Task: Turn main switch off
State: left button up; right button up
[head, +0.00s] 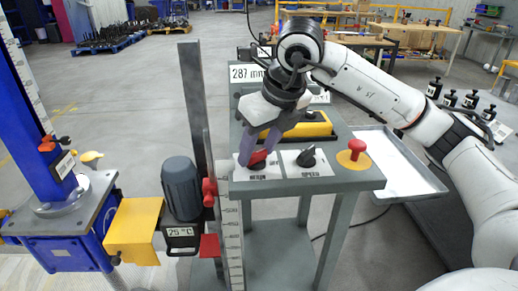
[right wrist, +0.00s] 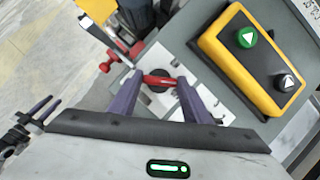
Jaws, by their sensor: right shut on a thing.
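The main switch (head: 257,159) is a red handle on a white labelled plate at the left of the grey control panel (head: 345,184). My right gripper (head: 257,156) reaches down over it with purple fingers. In the right wrist view, the red handle (right wrist: 158,81) lies between the fingertips (right wrist: 158,84), one at each end, and the gripper is shut on it. The handle lies roughly across the wrist view, over a dark round base. The fingers partly hide the handle and label in the head view.
Beside the switch are a black speed knob (head: 307,157) and a red mushroom button (head: 356,146) on yellow. A yellow pendant (right wrist: 250,62) with green and black buttons lies behind. A grey motor (head: 182,188) and upright column stand left; a white tray (head: 388,165) is right.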

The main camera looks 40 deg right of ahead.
jog(key=m+h, duration=0.1)
jog(key=m, duration=0.1)
jog(key=m+h, duration=0.1)
jog(key=m, duration=0.2)
jog(key=shift+w+a+r, duration=0.1)
jog(key=shift+a+r, duration=0.05)
jog(key=shift+a, duration=0.05)
jog(key=shift+m+g+h, duration=0.3)
jog(key=shift+m, duration=0.7)
jog(key=o, duration=1)
jog(key=shift+o, duration=0.2)
